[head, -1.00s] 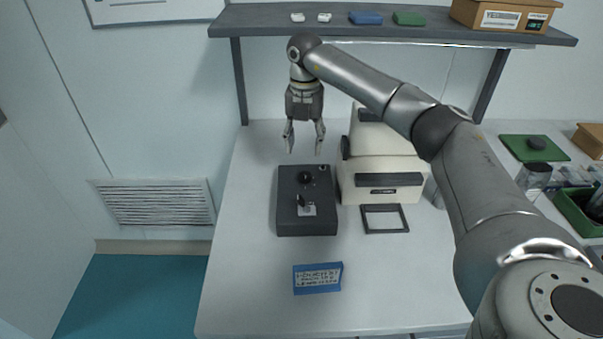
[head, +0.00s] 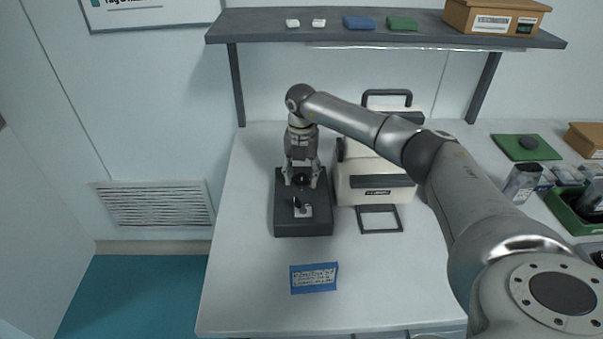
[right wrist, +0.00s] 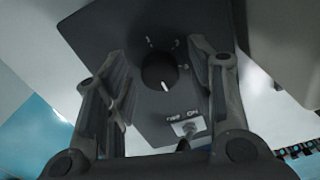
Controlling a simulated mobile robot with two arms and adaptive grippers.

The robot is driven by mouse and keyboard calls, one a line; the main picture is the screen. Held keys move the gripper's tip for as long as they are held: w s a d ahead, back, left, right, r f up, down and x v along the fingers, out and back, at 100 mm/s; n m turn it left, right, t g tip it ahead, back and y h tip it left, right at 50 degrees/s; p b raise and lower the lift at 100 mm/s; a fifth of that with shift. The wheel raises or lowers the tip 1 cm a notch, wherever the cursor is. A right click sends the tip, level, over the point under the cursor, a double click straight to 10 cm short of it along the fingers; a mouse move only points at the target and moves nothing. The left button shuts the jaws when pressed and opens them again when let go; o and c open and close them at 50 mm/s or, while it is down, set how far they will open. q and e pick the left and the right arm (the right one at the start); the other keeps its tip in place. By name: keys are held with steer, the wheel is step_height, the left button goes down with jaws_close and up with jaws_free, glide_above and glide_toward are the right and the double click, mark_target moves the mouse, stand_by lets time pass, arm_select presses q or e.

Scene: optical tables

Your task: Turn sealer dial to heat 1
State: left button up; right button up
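The black sealer control box (head: 304,222) stands on the white table. Its round black dial (right wrist: 155,70) shows in the right wrist view with a white pointer line and small marks around it. The marks are too blurred to read. My right gripper (head: 301,184) points down over the back half of the box. Its fingers are open, one on each side of the dial, with gaps to the dial in the wrist view. A toggle switch (right wrist: 187,128) on a plate marked OFF and ON sits in front of the dial. My left gripper is not in view.
A cream-coloured machine (head: 374,183) stands close to the box's right, with a dark square frame (head: 379,230) in front. A blue label card (head: 314,288) lies nearer. A shelf (head: 420,32) spans above the back. The table left of the box is clear.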

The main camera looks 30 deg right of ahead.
steer(key=c, duration=0.9)
